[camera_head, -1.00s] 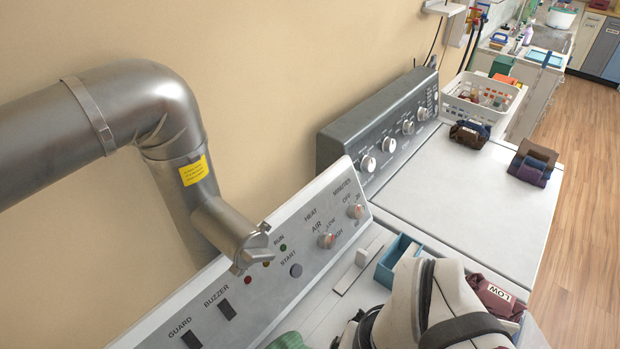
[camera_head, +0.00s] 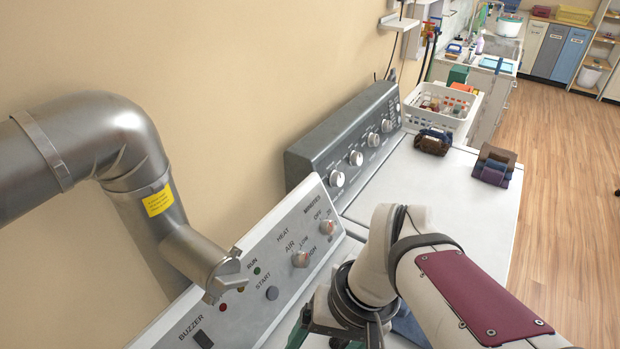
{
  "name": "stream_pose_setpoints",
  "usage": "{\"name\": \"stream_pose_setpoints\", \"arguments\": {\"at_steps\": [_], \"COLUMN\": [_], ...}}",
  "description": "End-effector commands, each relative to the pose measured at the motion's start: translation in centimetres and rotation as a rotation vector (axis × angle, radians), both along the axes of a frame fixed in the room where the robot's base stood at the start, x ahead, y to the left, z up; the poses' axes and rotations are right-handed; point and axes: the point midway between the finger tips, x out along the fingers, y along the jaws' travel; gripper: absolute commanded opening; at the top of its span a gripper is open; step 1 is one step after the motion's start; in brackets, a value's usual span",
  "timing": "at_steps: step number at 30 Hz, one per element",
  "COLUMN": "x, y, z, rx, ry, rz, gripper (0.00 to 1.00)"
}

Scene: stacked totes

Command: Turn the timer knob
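The upper knob (camera_head: 327,227), by the words MINUTES and OFF, looks like the timer knob. The lower knob (camera_head: 301,259) sits by HEAT, AIR, LOW and HIGH. My arm reaches in from the lower right, cream with a maroon plate, and bends down in front of the panel. Its dark wrist end (camera_head: 347,303) is below and right of both knobs, apart from them. My gripper's fingers are cut off or hidden at the bottom edge, so its opening does not show.
A metal duct (camera_head: 120,140) ends in an elbow close over the panel's left part. Behind stands a dark grey control panel (camera_head: 345,140) with several white knobs.

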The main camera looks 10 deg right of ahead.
Motion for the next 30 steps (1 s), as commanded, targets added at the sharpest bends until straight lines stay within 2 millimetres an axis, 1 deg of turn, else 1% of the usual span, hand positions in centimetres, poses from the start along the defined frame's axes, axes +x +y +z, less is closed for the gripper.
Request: {"name": "stream_pose_setpoints", "arguments": {"at_steps": [1, 2, 3, 5, 6, 8, 9, 12, 14, 15, 17, 19, 27, 30], "x": [4.1, 6.9, 10.6, 15.7, 18.6, 22.0, 23.6, 25.9, 26.5, 26.8, 27.2, 28.0, 32.1, 33.2], "y": [-0.8, -1.6, -3.2, -6.3, -8.7, -12.3, -14.5, -18.3, -19.3, -19.5, -19.1, -18.2, -14.0, -12.9], "z": [0.3, 0.5, 0.3, -0.3, -1.0, -2.3, -3.1, -4.7, -5.2, -5.5, -6.1, -7.1, -12.9, -14.4], "rx": [0.063, 0.104, 0.144, 0.173, 0.171, 0.144, 0.115, 0.050, 0.027, 0.019, 0.019, 0.020, 0.022, 0.021], "ry": [-0.057, -0.119, -0.216, -0.374, -0.478, -0.616, -0.692, -0.815, -0.850, -0.859, -0.864, -0.862, -0.859, -0.860], "rz": [0.080, 0.149, 0.239, 0.358, 0.427, 0.513, 0.557, 0.633, 0.658, 0.667, 0.673, 0.674, 0.675, 0.675], "gripper": [0.79, 0.79, 0.79, 0.79, 0.79, 0.79, 0.79, 0.79, 0.79, 0.79, 0.79, 0.79, 0.79, 0.79]}}
